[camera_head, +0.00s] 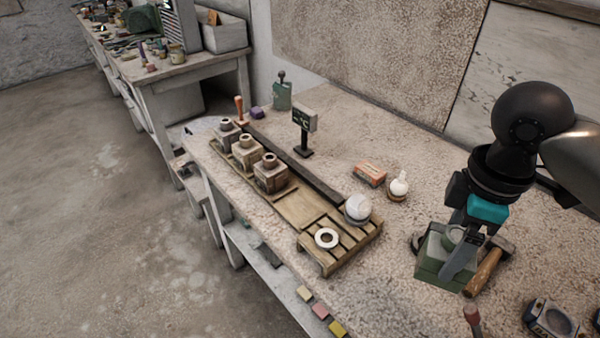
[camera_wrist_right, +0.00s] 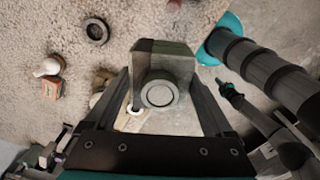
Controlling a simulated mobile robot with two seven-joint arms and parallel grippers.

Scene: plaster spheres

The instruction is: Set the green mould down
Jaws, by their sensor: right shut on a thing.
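The green mould (camera_head: 441,262) is a blocky box with a round neck. My right gripper (camera_head: 458,262) is shut on it, over the right part of the bench. In the right wrist view the mould (camera_wrist_right: 160,80) sits between the two fingers, its round opening facing the camera. In the head view it overlaps the hammer and a dark ring behind it; I cannot tell whether its base touches the bench. My left gripper is not in view.
A hammer (camera_head: 487,268) lies close beside the mould. A slatted rack (camera_head: 314,249) carries a white ring (camera_head: 326,238) and stands near a white sphere (camera_head: 357,207). An orange box (camera_head: 370,174) and a white bulb-shaped piece (camera_head: 399,184) are farther back. Several brown moulds stand left.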

